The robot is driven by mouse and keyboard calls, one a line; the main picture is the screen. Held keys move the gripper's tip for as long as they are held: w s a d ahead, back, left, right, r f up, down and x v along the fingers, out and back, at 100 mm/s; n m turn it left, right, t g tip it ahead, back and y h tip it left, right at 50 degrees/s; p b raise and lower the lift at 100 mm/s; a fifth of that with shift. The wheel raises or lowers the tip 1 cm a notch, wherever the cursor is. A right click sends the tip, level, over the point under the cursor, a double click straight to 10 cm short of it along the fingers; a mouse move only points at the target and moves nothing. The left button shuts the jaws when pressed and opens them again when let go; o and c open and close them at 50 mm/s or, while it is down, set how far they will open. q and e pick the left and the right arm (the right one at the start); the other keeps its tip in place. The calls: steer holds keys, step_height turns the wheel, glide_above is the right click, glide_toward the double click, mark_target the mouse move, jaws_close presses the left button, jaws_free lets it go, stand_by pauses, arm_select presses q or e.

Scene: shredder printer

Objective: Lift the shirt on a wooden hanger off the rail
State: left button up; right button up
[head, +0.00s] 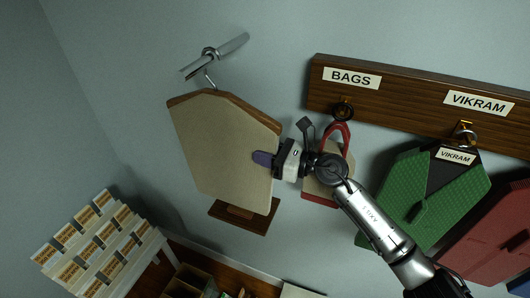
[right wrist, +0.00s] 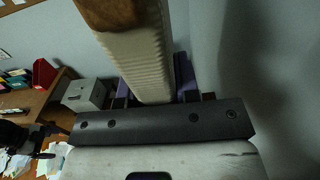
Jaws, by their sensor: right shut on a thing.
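The beige shirt (head: 222,150) hangs as a flat, stiff panel under a brown wooden hanger (head: 250,107) at left of centre in the head view. Its metal hook (head: 209,78) reaches up to the short metal rail (head: 218,57) on the wall; I cannot tell whether they touch. My right gripper (head: 263,158) is at the shirt's right edge, shut on it. In the right wrist view the ribbed side of the shirt (right wrist: 145,62) stands between the purple fingers, with the wooden hanger (right wrist: 108,12) above it. My left gripper is not in view.
A wooden board (head: 415,103) with BAGS and VIKRAM labels holds hooks at right. A red-handled bag (head: 322,193) hangs behind my right wrist, with green (head: 445,190) and red (head: 495,240) garments beyond. A small wooden shelf (head: 240,215) is below the shirt; a labelled rack (head: 100,240) stands lower left.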

mark_target(244, 138)
jaws_close()
steer(key=shift+r, duration=0.25)
steer(key=shift+r+p, duration=0.85)
steer(key=shift+r, duration=0.45)
steer(key=shift+a, duration=0.1)
steer(key=shift+b+x, duration=0.5)
steer(key=shift+x, duration=0.9)
steer(key=shift+b+x, duration=0.45)
steer(key=shift+x, duration=0.75)
steer(key=shift+a, duration=0.1)
